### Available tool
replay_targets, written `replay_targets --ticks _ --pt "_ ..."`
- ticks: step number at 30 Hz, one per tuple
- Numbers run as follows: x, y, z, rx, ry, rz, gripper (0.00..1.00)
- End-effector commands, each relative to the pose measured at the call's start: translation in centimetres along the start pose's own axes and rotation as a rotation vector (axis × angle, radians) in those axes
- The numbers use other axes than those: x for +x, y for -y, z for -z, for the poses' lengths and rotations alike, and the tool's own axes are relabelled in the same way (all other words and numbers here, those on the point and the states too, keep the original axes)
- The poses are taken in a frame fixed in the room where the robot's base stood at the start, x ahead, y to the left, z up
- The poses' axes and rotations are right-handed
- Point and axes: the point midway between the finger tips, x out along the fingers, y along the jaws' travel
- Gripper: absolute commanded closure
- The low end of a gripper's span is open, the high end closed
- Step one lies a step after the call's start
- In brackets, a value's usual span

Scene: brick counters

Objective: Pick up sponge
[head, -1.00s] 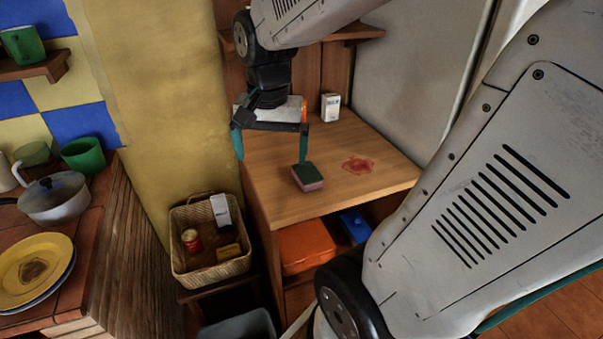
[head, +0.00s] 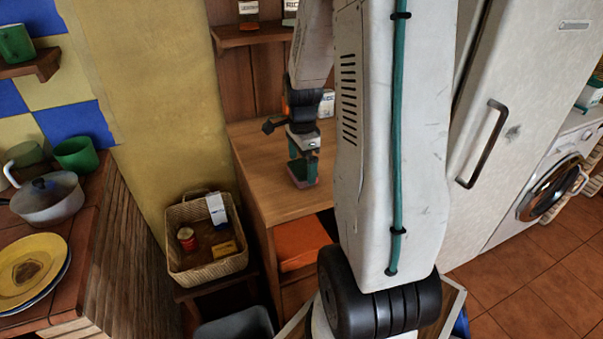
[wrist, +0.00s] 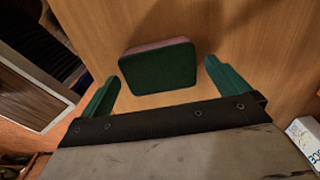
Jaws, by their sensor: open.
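The sponge, green on top with a pink lower layer, lies on the wooden counter (head: 262,160). In the wrist view the sponge (wrist: 158,68) is between and a little beyond the tips of my open gripper (wrist: 160,85), with a gap on each side. In the head view my gripper (head: 303,165) is over the sponge and hides most of it; a pink edge shows low by the fingers. I cannot tell the exact height of the fingers above the counter.
A white box (head: 327,103) stands at the back of the counter; it also shows in the wrist view (wrist: 306,140). A wicker basket (head: 207,268) with small items stands lower left. An orange box (head: 300,243) sits on the shelf below. A fridge (head: 515,110) stands right.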

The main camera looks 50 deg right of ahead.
Motion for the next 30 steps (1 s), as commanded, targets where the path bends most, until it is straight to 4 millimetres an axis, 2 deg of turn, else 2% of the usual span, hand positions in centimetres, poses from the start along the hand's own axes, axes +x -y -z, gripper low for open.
replay_targets --ticks 4,12,13,17,30 --pt "1.9 0.0 0.0 0.0 0.0 -0.001 0.0" --pt "2.3 0.0 0.1 0.0 0.0 0.001 0.0" --pt "2.3 0.0 0.1 0.0 0.0 0.001 0.03" --pt "2.3 0.0 0.1 0.0 0.0 0.001 0.39" --pt "1.7 0.0 0.1 -0.001 -0.001 0.003 0.4"
